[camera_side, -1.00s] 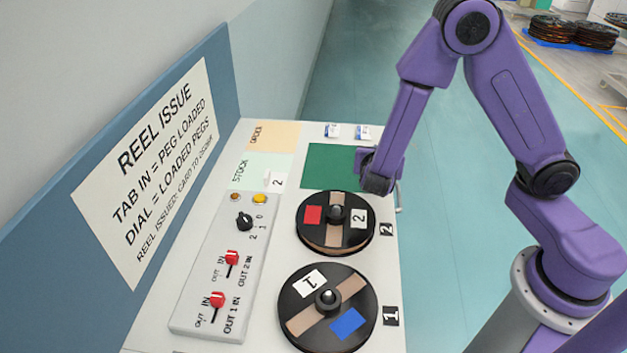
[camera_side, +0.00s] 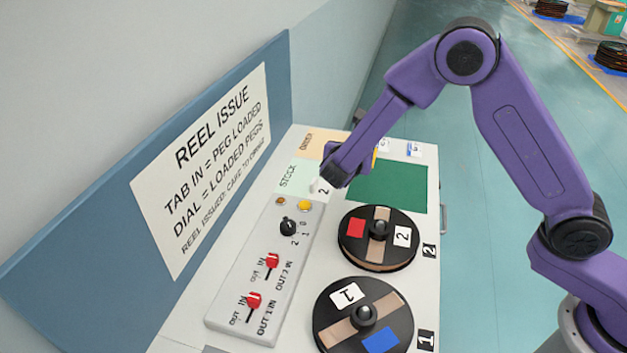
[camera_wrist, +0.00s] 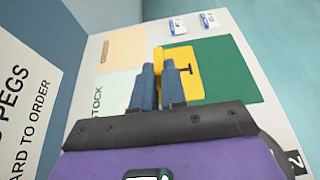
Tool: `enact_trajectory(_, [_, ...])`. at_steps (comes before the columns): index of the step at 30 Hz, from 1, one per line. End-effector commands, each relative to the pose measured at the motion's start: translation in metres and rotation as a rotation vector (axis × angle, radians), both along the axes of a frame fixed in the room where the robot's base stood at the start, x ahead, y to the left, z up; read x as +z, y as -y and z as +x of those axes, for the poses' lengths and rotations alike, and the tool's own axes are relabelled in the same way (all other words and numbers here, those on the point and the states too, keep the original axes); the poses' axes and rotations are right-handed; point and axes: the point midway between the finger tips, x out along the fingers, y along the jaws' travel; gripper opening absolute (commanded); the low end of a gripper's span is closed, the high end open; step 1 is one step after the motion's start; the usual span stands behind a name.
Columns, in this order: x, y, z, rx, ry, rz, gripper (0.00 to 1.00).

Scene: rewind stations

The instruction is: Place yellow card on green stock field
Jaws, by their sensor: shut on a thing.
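The yellow card (camera_wrist: 205,58) is held between the blue fingers of my gripper (camera_wrist: 166,68) in the wrist view, over the boundary between the dark green panel and the pale fields. In the side view only a sliver of the yellow card (camera_side: 374,160) shows behind my gripper (camera_side: 345,160). The pale green field marked STOCK (camera_side: 290,177) lies left of my gripper; it also shows in the wrist view (camera_wrist: 116,92). A white card marked 2 (camera_side: 321,189) is beside it, just below my gripper. I cannot tell how high the yellow card is.
The orange ORDER field (camera_side: 309,144) lies behind STOCK. The dark green panel (camera_side: 400,188) is to the right. Two black reels (camera_side: 404,256) (camera_side: 326,316) and a switch panel (camera_side: 230,310) stand in front. A blue sign wall (camera_side: 120,260) borders the left. Small white tags (camera_side: 415,150) lie at the back.

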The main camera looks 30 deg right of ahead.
Motion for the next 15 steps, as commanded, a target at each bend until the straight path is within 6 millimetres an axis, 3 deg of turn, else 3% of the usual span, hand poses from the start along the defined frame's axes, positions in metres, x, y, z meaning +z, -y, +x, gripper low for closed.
enact_trajectory(8, [0.005, -0.011, 0.014, 0.011, 0.006, -0.007, 0.0])
enact_trajectory(15, [-0.009, -0.019, 0.044, 0.012, 0.005, -0.008, 0.0])
